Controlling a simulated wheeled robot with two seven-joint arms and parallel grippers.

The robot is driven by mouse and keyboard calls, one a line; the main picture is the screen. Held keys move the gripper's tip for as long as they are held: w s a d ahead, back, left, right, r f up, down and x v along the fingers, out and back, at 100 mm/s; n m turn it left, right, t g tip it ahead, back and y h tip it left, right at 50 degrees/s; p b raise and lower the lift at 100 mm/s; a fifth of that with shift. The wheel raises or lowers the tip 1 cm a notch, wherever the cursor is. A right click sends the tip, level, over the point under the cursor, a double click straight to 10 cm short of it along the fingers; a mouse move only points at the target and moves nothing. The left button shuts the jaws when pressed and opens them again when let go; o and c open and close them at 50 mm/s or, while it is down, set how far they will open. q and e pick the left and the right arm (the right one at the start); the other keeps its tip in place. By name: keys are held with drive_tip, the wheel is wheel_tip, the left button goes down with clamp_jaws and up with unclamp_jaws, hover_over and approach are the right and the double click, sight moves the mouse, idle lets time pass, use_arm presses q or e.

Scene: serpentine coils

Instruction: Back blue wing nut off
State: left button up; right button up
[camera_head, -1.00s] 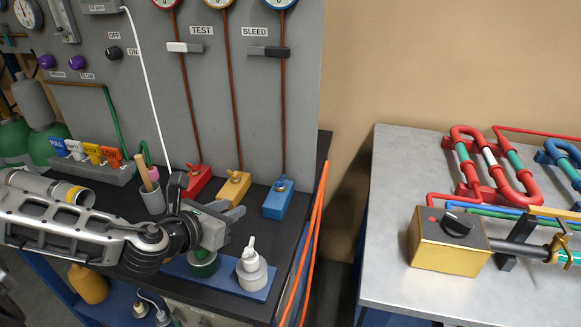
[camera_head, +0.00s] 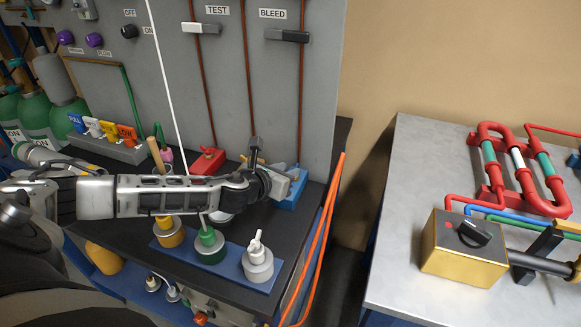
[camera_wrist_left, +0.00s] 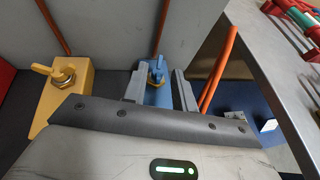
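The blue wing nut (camera_wrist_left: 157,68) sits on a brass-coloured stud on top of the blue block (camera_wrist_left: 158,96), seen in the left wrist view. In the head view the blue block (camera_head: 292,198) is partly covered by my left gripper (camera_head: 287,182), and the wing nut is hard to make out. My left gripper (camera_wrist_left: 158,84) is open, with one finger to each side of the nut and block in the wrist view. I cannot tell whether either finger touches them. My right gripper is not in view.
A yellow block (camera_wrist_left: 65,92) with its own wing nut stands left of the blue one, and a red block (camera_head: 207,162) farther left. The grey panel (camera_head: 330,75) rises behind. Orange hoses (camera_head: 322,235) run along the bench's right edge. Capped jars stand in front.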

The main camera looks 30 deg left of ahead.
use_arm(q)
drive_tip(key=shift+x, duration=1.3)
clamp_jaws()
